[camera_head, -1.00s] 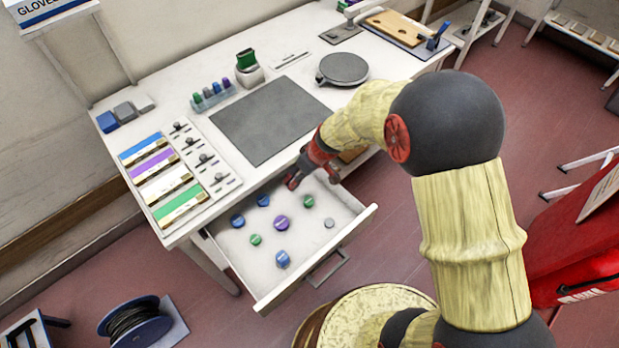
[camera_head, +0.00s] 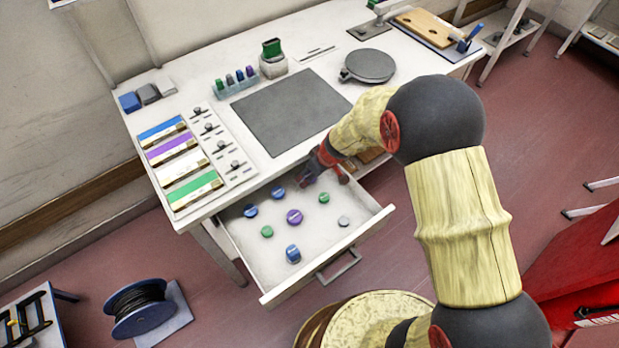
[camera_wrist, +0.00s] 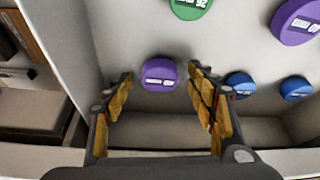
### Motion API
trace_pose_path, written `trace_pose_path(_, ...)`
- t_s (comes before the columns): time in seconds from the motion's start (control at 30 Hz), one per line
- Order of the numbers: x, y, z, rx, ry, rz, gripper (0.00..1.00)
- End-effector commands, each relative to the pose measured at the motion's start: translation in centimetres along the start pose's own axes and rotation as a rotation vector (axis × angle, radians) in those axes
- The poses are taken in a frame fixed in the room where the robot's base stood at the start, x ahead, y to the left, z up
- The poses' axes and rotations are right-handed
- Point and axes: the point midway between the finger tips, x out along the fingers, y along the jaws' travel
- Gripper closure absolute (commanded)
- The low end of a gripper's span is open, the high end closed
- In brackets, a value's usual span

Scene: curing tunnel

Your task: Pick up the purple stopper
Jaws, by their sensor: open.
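A small round purple stopper (camera_wrist: 160,74) with a white label lies on the floor of the open drawer. In the wrist view it sits in the gap between the fingertips of my gripper (camera_wrist: 161,80), slightly nearer the left finger in places and not gripped. My gripper is open. In the head view my gripper (camera_head: 322,172) reaches into the back of the drawer, and this stopper is hidden or too unclear there. A second, larger-looking purple stopper (camera_head: 294,217) lies mid-drawer. It also shows at the upper right in the wrist view (camera_wrist: 297,20).
The drawer (camera_head: 330,255) also holds blue stoppers (camera_head: 293,254), green stoppers (camera_head: 267,231) and a grey one (camera_head: 344,221). In the wrist view a blue stopper (camera_wrist: 240,83) lies close beside the right finger. The desk (camera_head: 230,190) stands above the drawer's back.

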Motion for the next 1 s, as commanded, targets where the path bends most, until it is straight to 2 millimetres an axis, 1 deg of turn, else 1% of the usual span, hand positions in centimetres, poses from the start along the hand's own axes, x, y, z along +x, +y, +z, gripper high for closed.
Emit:
trace_pose_path(0.2,0.05,0.03,-0.07,0.001,0.001,0.001,0.43)
trace_pose_path(1.0,0.04,0.03,-0.05,0.001,0.001,0.001,0.89)
